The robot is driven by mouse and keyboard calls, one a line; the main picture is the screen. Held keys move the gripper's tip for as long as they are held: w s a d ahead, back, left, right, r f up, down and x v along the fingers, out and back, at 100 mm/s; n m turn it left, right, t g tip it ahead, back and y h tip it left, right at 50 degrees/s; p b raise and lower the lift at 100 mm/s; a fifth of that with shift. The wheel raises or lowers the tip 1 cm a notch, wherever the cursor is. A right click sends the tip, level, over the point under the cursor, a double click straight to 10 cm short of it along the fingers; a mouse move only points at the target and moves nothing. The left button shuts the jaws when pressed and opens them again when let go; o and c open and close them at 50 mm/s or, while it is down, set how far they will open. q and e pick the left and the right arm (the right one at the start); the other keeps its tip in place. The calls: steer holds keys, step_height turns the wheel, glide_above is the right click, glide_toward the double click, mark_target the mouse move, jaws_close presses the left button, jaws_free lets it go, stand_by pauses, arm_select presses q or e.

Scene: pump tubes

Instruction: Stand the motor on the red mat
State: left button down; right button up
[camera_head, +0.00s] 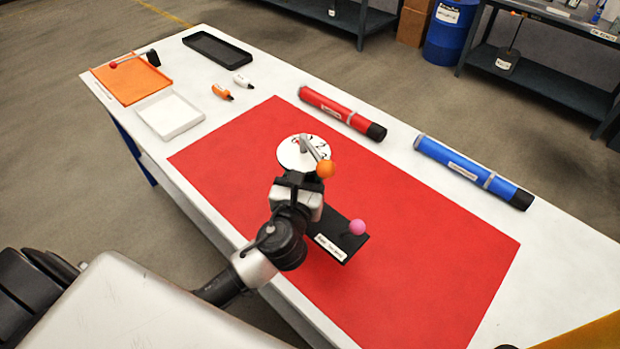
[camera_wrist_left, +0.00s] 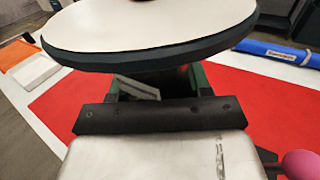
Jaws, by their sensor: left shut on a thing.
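The motor appears to be the round thing with a white, marked disc face (camera_head: 291,153), a grey crank arm and an orange ball (camera_head: 326,169). In the left wrist view its white disc with a dark rim (camera_wrist_left: 150,30) fills the top. My left gripper (camera_wrist_left: 160,88) is shut on its darker part below the disc, which is mostly hidden. In the head view my left gripper (camera_head: 298,178) is at the disc's near side, over the red mat (camera_head: 420,240). I cannot tell whether the motor touches the mat. My right gripper is not in view.
A black labelled plate (camera_head: 330,246) with a pink ball (camera_head: 357,227) is on the mat, close to my left gripper. A red tube (camera_head: 340,112) and a blue tube (camera_head: 473,172) lie along the far side. Trays and two small bottles occupy the left end. The mat's right part is clear.

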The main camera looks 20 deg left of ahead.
arm_select(q)
steer(key=w+a+f+b, duration=0.2)
steer(key=w+a+f, duration=0.5)
steer(key=f, duration=0.2)
steer(key=shift+f, duration=0.3)
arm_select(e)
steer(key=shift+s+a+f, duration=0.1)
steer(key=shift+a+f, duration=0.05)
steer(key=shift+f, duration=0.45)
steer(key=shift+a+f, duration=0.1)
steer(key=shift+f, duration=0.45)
arm_select(q)
steer(key=shift+s+f+b, duration=0.1)
steer(key=shift+f+b, duration=0.05)
steer(key=shift+b, duration=0.15)
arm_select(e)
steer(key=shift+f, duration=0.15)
arm_select(q)
steer(key=shift+c, duration=2.4)
jaws_free()
steer(key=shift+d, duration=0.1)
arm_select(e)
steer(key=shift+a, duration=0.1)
